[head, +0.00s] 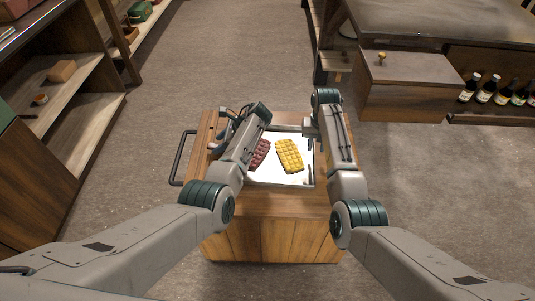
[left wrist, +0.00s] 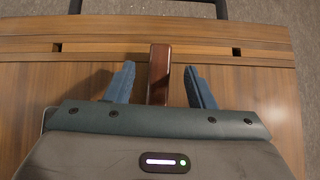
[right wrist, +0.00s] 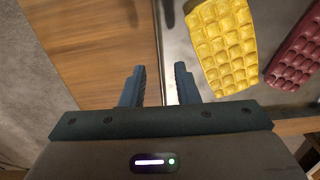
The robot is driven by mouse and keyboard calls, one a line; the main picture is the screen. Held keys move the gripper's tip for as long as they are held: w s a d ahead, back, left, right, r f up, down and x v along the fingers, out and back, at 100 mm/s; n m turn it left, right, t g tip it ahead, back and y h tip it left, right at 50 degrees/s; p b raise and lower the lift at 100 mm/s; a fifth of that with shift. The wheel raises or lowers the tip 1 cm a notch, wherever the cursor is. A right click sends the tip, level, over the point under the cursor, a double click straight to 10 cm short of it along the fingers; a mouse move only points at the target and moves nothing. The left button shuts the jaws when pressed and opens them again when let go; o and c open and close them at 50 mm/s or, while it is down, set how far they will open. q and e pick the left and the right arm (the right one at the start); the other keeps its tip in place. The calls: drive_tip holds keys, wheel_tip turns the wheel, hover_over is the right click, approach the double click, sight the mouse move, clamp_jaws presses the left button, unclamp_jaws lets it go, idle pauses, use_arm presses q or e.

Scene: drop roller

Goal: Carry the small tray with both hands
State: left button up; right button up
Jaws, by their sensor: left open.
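The small tray (head: 265,178) is a pale, shiny flat tray on the wooden cart top. It carries a yellow segmented bar (head: 289,155) and a dark red one (head: 260,153), partly hidden by my left arm. My left gripper (left wrist: 160,85) is open, its fingers on either side of a dark reddish wooden piece (left wrist: 159,75); I cannot tell whether this belongs to the tray. My right gripper (right wrist: 159,80) is at the tray's edge beside the yellow bar (right wrist: 221,45). Its fingers are apart, with a bright strip between them; whether it grips anything is unclear.
The wooden cart (head: 270,238) has a dark push handle (head: 178,158) on its left. Shelves (head: 75,125) stand at the left; a workbench with a wooden box (head: 408,88) and several bottles (head: 487,90) is at the right. The floor beyond the cart is clear.

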sight(215, 145)
use_arm(q)
drive_tip(key=shift+x, duration=1.65)
use_arm(e)
drive_tip(key=shift+f, duration=1.65)
use_arm(q)
drive_tip(key=c, duration=0.6)
use_arm(e)
drive_tip(key=c, duration=0.6)
use_arm(q)
clamp_jaws()
use_arm(e)
clamp_jaws()
use_arm(q)
drive_tip(key=shift+r, duration=0.1)
